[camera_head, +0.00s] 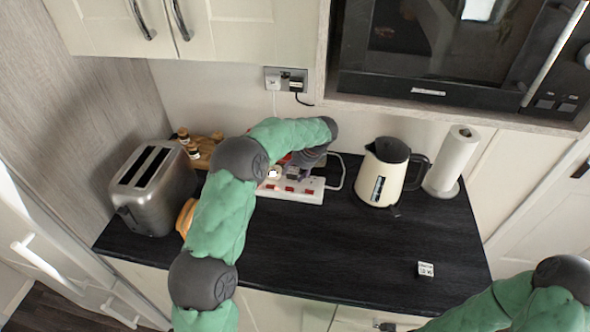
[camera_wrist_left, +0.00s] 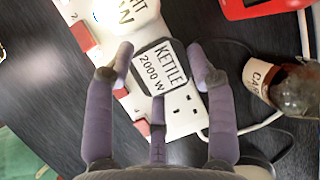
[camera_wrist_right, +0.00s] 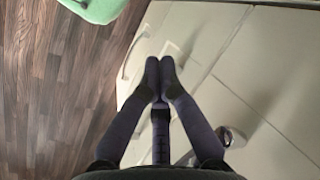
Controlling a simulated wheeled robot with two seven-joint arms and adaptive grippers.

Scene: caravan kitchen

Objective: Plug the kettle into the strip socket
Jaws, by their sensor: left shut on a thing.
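The cream kettle (camera_head: 378,178) with a black lid and handle stands on the dark worktop, right of the strip. The white strip socket (camera_head: 312,192) with red switches lies left of it, partly hidden by my left arm. My left gripper (camera_wrist_left: 160,66) is shut on the kettle plug (camera_wrist_left: 161,67), labelled "KETTLE 2000 W". The plug is over the strip (camera_wrist_left: 183,112), beside a free socket; I cannot tell whether it is seated. In the head view the left gripper (camera_head: 299,166) is at the strip's back edge. My right gripper (camera_wrist_right: 160,68) is shut and empty, in front of cabinet fronts.
A round plug labelled "LIGHT" (camera_wrist_left: 126,10) sits on the strip beside the kettle plug. A brown jar (camera_wrist_left: 280,84) and a red object (camera_wrist_left: 262,7) are near it. The toaster (camera_head: 155,188) stands left, paper towel (camera_head: 452,160) right. A small labelled white block (camera_head: 425,269) lies front right.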

